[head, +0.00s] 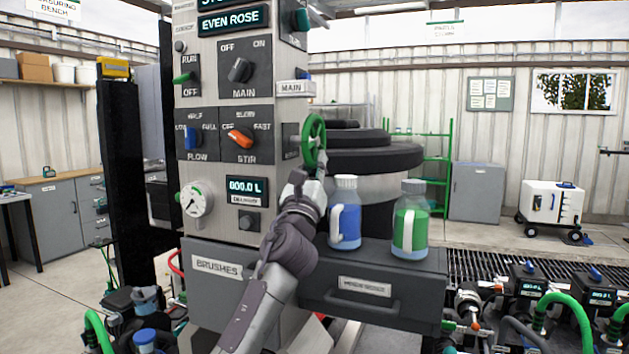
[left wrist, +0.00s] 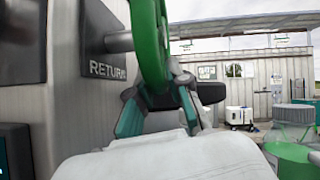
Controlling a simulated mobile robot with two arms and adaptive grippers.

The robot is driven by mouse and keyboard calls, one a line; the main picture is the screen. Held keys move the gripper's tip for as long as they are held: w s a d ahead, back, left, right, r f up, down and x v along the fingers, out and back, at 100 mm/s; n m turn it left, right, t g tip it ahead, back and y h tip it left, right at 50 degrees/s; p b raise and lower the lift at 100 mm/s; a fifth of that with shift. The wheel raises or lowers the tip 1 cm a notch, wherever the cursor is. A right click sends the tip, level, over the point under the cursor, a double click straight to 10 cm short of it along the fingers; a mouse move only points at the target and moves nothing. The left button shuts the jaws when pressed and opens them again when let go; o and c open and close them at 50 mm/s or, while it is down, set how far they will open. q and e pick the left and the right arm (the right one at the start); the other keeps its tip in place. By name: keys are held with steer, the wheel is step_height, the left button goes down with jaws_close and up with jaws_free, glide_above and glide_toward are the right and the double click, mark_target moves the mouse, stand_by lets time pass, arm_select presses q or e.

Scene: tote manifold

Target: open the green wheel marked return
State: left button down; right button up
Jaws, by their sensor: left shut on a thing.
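The green wheel (head: 306,146) stands out from the right side of the grey control column, seen nearly edge-on in the head view. In the left wrist view its rim (left wrist: 149,45) is close up, beside a dark plate marked RETURN (left wrist: 104,68). A grey stem joins the wheel to the plate. My left gripper (head: 317,166) is at the lower part of the wheel. In the left wrist view its fingers (left wrist: 163,98) are shut on the rim from below. The exact finger contact is partly hidden. My right gripper is not in view.
The column carries knobs, a gauge (head: 195,199) and displays. A blue bottle (head: 345,225) and a green bottle (head: 410,228) stand on the drawer unit (head: 420,269), close right of my left arm. A large dark-lidded vessel (head: 375,157) stands behind the wheel.

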arm_select(q)
steer(key=shift+a, duration=0.1)
stand_by(0.3)
steer(key=c, duration=1.1)
jaws_free()
steer(key=shift+c, duration=0.2)
steer(key=v, duration=1.2)
